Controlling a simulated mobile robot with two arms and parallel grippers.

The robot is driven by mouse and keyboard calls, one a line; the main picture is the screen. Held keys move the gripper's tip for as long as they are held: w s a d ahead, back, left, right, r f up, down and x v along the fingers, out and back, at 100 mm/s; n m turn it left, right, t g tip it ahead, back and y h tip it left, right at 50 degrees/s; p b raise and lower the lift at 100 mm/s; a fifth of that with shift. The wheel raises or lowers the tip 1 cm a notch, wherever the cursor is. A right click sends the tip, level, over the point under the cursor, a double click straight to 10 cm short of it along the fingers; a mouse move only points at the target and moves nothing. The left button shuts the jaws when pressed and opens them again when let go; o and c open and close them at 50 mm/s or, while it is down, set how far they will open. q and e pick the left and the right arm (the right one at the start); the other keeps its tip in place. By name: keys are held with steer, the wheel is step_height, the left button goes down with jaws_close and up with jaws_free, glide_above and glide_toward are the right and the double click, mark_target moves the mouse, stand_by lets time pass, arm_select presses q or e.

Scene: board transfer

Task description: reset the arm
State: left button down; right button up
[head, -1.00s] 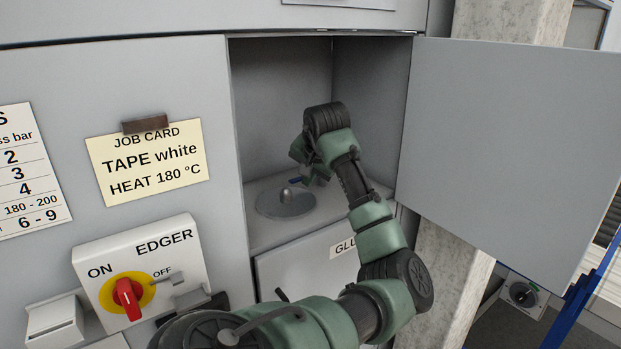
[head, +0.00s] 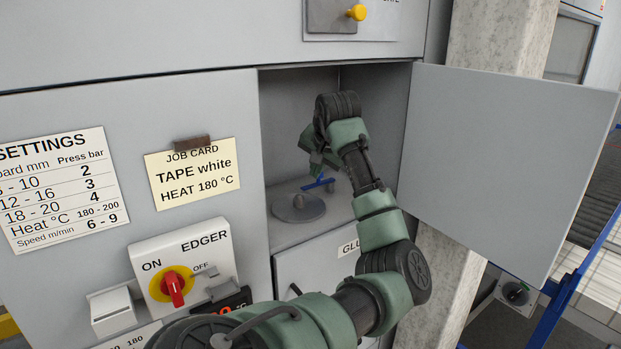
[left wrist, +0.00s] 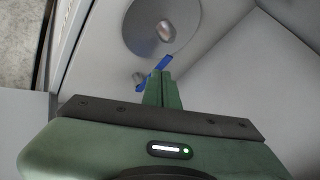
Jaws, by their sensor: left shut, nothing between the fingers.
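My left arm comes in from the bottom of the head view and bends up into an open grey compartment (head: 290,110). My left gripper (head: 318,172) is inside it, above the compartment floor, partly hidden by my wrist. In the left wrist view the two green fingers (left wrist: 162,88) are together with nothing between them. A round grey disc with a knob (head: 299,208) lies on the compartment floor; it also shows in the left wrist view (left wrist: 140,28). A small blue bar (head: 318,184) shows by the fingertips; I cannot tell whether they touch. My right gripper is not in view.
The compartment's grey door (head: 505,160) stands open to the right. Left of the opening are a job card (head: 193,174), a settings sheet (head: 62,190) and the edger switch box with a red knob (head: 174,287). A concrete post (head: 490,45) stands behind the door.

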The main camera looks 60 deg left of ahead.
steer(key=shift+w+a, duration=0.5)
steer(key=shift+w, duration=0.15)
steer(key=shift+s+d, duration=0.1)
